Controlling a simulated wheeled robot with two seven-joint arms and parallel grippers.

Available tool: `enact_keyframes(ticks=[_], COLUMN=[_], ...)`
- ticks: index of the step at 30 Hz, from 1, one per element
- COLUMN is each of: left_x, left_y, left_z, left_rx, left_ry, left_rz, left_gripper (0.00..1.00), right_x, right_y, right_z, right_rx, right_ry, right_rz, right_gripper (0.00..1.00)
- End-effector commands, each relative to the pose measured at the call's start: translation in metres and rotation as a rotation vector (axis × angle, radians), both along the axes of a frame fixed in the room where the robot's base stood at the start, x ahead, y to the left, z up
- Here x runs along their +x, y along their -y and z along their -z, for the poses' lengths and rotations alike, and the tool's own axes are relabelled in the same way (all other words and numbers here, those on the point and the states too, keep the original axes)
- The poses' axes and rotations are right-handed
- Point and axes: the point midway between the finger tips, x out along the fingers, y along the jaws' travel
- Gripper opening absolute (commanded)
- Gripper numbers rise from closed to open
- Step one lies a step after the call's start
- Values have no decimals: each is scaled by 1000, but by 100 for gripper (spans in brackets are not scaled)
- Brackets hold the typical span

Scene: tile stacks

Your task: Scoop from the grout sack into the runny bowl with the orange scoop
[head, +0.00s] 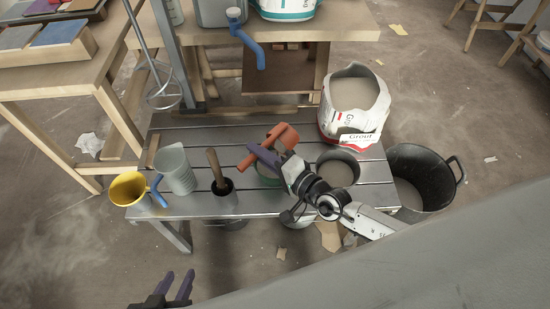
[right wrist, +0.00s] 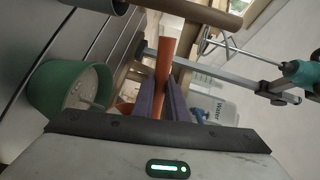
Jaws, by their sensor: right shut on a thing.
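My right gripper (head: 263,158) is shut on the handle of the orange scoop (head: 284,134), above the slatted metal bench. The orange handle also shows between the fingers in the right wrist view (right wrist: 164,65). A green bowl (head: 263,183) lies under the gripper, partly hidden; its pale contents show in the right wrist view (right wrist: 50,97). A dark bowl (head: 322,165) with grey mix stands to the right. I cannot tell which bowl is the runny one. The open grout sack (head: 370,125) stands at the bench's back right, with grey powder inside. My left gripper (head: 179,274) is open and empty, low in front.
A black bucket (head: 436,165) stands on the floor at right.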

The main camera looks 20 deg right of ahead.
Motion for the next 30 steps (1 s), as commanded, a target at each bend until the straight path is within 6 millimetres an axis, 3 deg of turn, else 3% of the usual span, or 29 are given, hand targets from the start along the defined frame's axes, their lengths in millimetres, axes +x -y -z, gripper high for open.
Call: enact_keyframes(ticks=[30], left_x=[0], left_y=[-1], left_z=[-4], left_rx=[0], left_ry=[0], left_rz=[-3], left_gripper=[31], right_x=[-4], right_y=[-8], right_z=[9], right_rx=[-97], right_ry=[55], right_rz=[1], right_gripper=[0])
